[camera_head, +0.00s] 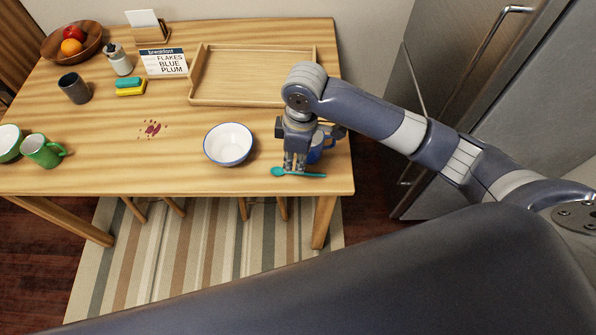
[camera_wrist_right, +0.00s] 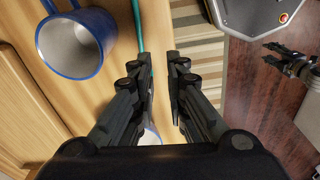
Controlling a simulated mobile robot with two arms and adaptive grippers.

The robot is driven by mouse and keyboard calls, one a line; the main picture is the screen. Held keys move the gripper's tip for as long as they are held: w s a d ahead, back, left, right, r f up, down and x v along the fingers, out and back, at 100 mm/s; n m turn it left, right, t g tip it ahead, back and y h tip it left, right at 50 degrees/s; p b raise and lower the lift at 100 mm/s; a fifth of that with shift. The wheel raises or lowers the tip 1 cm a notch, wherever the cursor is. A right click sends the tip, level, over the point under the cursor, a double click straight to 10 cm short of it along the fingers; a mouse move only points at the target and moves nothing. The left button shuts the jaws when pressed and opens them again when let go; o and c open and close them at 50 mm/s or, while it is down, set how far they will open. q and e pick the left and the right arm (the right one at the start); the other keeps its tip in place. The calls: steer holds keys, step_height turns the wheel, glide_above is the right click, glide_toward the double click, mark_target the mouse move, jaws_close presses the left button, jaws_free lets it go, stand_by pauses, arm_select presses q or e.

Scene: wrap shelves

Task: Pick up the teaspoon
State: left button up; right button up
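The teal teaspoon (camera_head: 312,175) lies near the front edge of the wooden table, its bowl end to the left and its handle to the right. My right gripper (camera_head: 294,164) points down at it, close above the table. In the right wrist view the gripper (camera_wrist_right: 160,68) is open, and the teaspoon's handle (camera_wrist_right: 138,28) runs along the inner side of the left-hand finger, partly hidden by it. Whether they touch cannot be told. What looks like my left gripper (camera_wrist_right: 285,60) shows at the right of that view, over the floor; its opening is unclear.
A blue mug (camera_wrist_right: 73,42) stands right beside my right gripper, partly hidden in the head view. A white bowl (camera_head: 228,144) is to the left. A wooden tray (camera_head: 250,102) lies behind. The grey fridge (camera_head: 480,100) stands to the right.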

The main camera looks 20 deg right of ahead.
mark_target(305, 173)
steer(key=shift+h, duration=0.5)
steer(key=d+f, duration=0.1)
steer(key=f, duration=0.2)
steer(key=w+d+f+p, duration=0.1)
steer(key=f, duration=0.2)
steer(key=d+f, duration=0.1)
steer(key=f, duration=0.2)
steer(key=shift+w+d+f, duration=0.1)
steer(key=shift+w+d, duration=0.05)
steer(key=shift+w, duration=0.25)
jaws_close()
steer(key=shift+r, duration=0.2)
